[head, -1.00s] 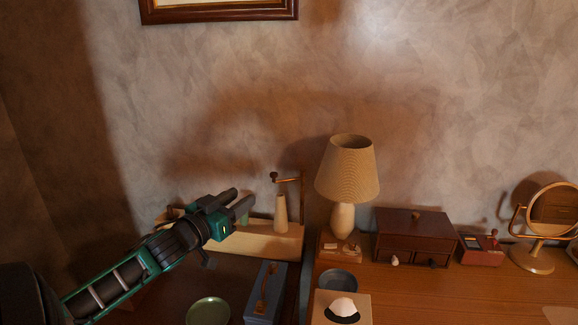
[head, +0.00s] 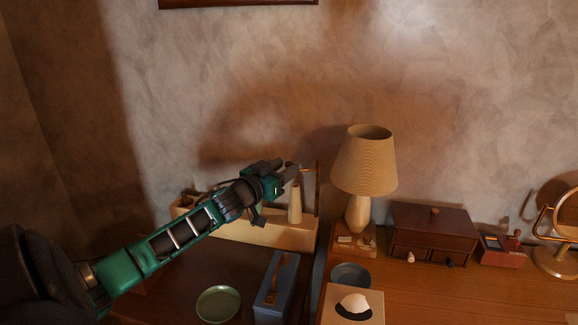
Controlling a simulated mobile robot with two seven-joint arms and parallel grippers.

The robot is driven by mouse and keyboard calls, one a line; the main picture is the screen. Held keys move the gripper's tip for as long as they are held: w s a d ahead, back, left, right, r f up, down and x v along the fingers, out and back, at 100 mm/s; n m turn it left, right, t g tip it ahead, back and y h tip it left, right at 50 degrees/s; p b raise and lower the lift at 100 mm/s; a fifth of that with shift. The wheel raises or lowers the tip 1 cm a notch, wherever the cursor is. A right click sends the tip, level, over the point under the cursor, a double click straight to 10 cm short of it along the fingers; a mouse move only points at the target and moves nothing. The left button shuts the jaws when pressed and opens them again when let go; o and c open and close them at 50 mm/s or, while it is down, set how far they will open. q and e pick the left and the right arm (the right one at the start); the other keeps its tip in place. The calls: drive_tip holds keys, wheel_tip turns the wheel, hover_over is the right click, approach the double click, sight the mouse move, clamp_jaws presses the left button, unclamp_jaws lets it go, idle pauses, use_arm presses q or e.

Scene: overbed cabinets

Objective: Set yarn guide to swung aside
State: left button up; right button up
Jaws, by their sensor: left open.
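A cream wooden stand (head: 270,236) on the left dark surface, near the wall, carries a pale yarn cone (head: 295,203) and an upright post (head: 318,190) at its right end. The yarn guide (head: 305,170) is a thin arm reaching left from the top of that post, over the cone. My left gripper (head: 291,173) is open, its fingers pointing right, at the guide's left end. The fingers hide that end, so I cannot tell whether they touch it. My right gripper is out of view.
A lamp (head: 364,160) stands just right of the stand. A blue box with a handle (head: 276,290), a green dish (head: 218,304) and a tissue box (head: 355,305) sit in front. A drawer box (head: 432,232) and a mirror (head: 562,220) are further right.

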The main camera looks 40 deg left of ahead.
use_arm(q)
drive_tip(key=shift+w+a, duration=0.15)
drive_tip(key=shift+w, duration=1.15)
clamp_jaws()
